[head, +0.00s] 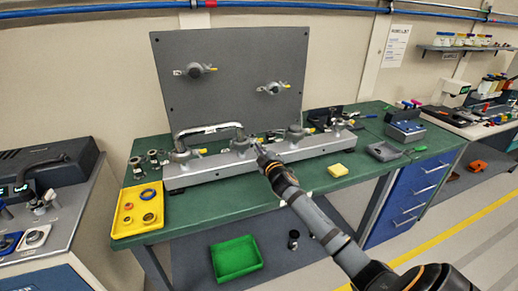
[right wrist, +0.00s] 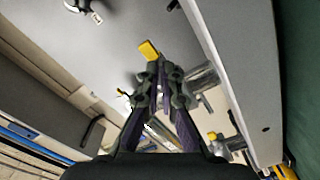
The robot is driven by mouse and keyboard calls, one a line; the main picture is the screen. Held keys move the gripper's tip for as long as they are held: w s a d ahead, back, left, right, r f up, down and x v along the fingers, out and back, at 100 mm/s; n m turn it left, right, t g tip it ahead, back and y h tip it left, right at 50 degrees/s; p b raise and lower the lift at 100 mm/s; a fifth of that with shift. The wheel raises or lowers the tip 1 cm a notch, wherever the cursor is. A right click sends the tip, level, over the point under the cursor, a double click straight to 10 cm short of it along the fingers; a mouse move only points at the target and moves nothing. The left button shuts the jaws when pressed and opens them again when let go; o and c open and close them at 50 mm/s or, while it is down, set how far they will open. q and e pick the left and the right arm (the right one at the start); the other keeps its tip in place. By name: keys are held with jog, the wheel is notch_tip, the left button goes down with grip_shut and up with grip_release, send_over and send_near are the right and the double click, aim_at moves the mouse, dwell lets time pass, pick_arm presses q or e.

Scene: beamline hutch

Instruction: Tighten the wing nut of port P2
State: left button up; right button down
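The grey manifold (head: 215,165) lies along the green bench with several clamped ports on top. A port clamp (head: 240,143), second from the left, joins the right end of a bent metal hose (head: 208,129). My right gripper (head: 261,157) is just right of this clamp. In the right wrist view, the right gripper's fingertips (right wrist: 157,66) come together at a yellow wing nut (right wrist: 148,50), whose end sticks out past them. The fingers look shut on it, though the contact is partly hidden. I cannot read any port label. My left gripper is out of view.
A grey upright panel (head: 235,100) with two more ports stands behind the manifold. A green bin (head: 236,258) is below. The bench front is mostly clear.

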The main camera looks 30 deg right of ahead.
jog(key=c, duration=1.8)
grip_release()
jog(key=shift+s+d+f, duration=0.1)
jog(key=shift+c, duration=0.2)
jog(key=v, duration=1.2)
